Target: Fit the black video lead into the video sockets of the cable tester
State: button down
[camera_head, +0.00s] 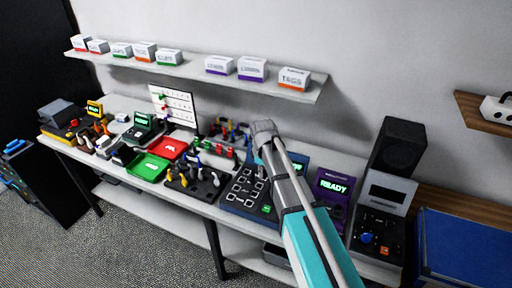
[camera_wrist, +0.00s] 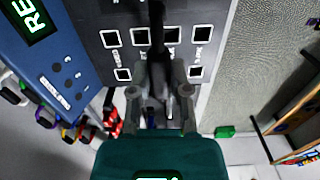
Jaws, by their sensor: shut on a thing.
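The cable tester (camera_head: 232,203) is a blue case on the bench with a dark panel of white-outlined sockets, partly hidden behind my arm. In the wrist view its panel (camera_wrist: 95,15) shows large square sockets in a row and smaller ones below, with a lit green display on the blue part at upper left. My gripper (camera_wrist: 160,84) is over the panel, shut on the black video lead (camera_wrist: 156,22). The black lead runs up the picture between two large sockets. Whether its plugs touch or enter any socket cannot be told. In the head view the fingertips are hard to make out.
A purple unit (camera_head: 331,190) reading READY, a grey unit (camera_head: 381,218) and a black speaker (camera_head: 399,146) stand right of the tester. A dark cable rack (camera_head: 196,184), green tray (camera_head: 150,168) and red tray (camera_head: 172,149) lie left. A shelf (camera_head: 200,74) with boxes hangs above.

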jog(key=w+a+r+p, duration=0.2)
jog(key=w+a, duration=0.1)
jog(key=w, duration=0.7)
jog(key=shift+a+r, duration=0.15)
jog(key=shift+a, duration=0.05)
jog(key=shift+f, duration=0.2)
jog(key=shift+f+b, duration=2.55)
jog(key=shift+b, duration=0.25)
jog(key=shift+f+b, duration=0.85)
jog(key=shift+f, duration=0.05)
dwell(0.9)
jog(key=c, duration=0.5)
grip_release()
